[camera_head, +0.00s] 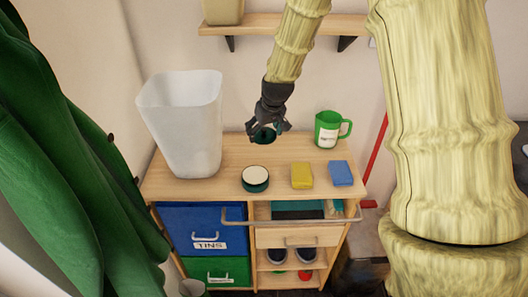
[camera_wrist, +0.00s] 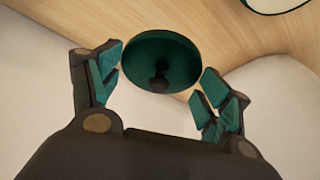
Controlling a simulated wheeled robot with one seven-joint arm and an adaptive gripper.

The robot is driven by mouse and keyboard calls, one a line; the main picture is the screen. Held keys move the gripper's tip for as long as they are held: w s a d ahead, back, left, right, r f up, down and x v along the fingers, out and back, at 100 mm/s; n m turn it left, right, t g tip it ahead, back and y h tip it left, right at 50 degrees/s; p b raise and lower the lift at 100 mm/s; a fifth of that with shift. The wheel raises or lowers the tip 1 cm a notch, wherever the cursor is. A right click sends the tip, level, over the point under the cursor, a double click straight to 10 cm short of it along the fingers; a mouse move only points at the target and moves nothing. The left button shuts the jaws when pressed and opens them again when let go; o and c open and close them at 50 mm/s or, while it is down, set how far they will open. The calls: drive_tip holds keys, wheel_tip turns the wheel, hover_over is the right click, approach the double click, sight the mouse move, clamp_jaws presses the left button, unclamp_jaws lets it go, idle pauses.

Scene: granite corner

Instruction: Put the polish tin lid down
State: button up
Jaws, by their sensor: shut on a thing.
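The polish tin lid (camera_wrist: 160,62) is a dark green disc between my two fingers in the wrist view, with a dark patch at its middle. I cannot tell whether the lid touches the wood. The open polish tin (camera_head: 255,178), dark green with a pale filling, stands in front of my gripper.
A white bin (camera_head: 185,122) stands left on the wooden top (camera_head: 222,176). A green mug (camera_head: 328,130) stands right of my gripper. A yellow block (camera_head: 301,175) and a blue block (camera_head: 340,173) lie at front right. A wall shelf (camera_head: 265,25) is behind my arm.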

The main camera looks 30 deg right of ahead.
sight(263, 153)
drive_tip(key=shift+f+p, duration=0.75)
drive_tip(key=shift+f, duration=3.2)
drive_tip(key=shift+f, duration=0.2)
drive_tip(key=o, duration=0.9)
drive_tip(key=shift+c, duration=0.2)
drive_tip(key=shift+b+v, duration=0.95)
drive_tip(key=shift+v, duration=5.25)
drive_tip(key=shift+w+r, duration=0.1)
